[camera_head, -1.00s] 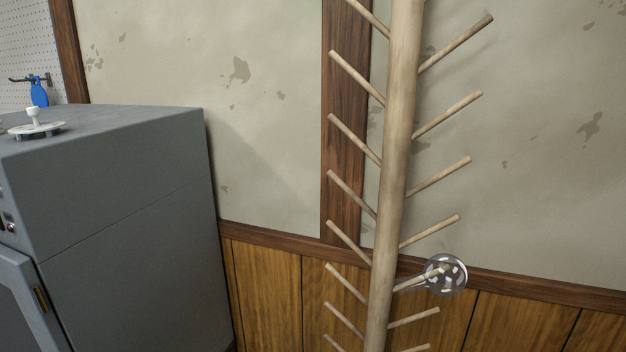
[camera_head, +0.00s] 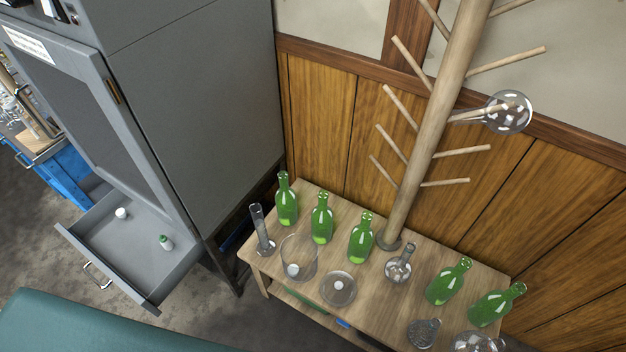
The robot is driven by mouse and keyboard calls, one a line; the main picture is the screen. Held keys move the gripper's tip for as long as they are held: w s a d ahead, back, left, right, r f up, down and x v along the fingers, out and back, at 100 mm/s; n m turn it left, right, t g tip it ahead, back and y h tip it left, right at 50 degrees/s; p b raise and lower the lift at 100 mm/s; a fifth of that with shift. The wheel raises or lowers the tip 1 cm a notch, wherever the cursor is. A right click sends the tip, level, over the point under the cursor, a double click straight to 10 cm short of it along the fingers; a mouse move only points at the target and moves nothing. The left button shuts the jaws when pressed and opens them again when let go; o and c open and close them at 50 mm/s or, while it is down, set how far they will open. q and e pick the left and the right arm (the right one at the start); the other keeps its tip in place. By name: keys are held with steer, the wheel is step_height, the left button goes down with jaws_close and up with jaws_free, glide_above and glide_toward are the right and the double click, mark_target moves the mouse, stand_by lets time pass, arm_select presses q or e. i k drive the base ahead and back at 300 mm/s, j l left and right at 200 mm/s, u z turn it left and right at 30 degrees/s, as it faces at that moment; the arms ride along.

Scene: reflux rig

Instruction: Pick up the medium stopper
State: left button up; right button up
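No stopper can be told for certain as the medium one. A small white piece (camera_head: 293,270) shows in or behind a clear glass beaker (camera_head: 301,250) on the low wooden table (camera_head: 262,268). Another small white piece (camera_head: 338,285) shows at a round clear glass vessel (camera_head: 339,297) to its right. A white piece (camera_head: 121,213) and a small white item with a green top (camera_head: 165,242) lie apart in the open grey drawer (camera_head: 140,262). Neither of my grippers is in view.
Several green bottles (camera_head: 322,222), a glass cylinder (camera_head: 262,232) and flasks (camera_head: 398,268) crowd the table. A wooden peg rack (camera_head: 430,140) rises behind, with a round flask (camera_head: 508,112) on a peg. A grey cabinet (camera_head: 190,110) stands left. A teal surface (camera_head: 80,325) fills the lower left.

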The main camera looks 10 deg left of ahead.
mark_target(120, 213)
steer(key=j+u, duration=0.15)
steer(key=u, duration=1.7)
steer(key=i+z, duration=0.2)
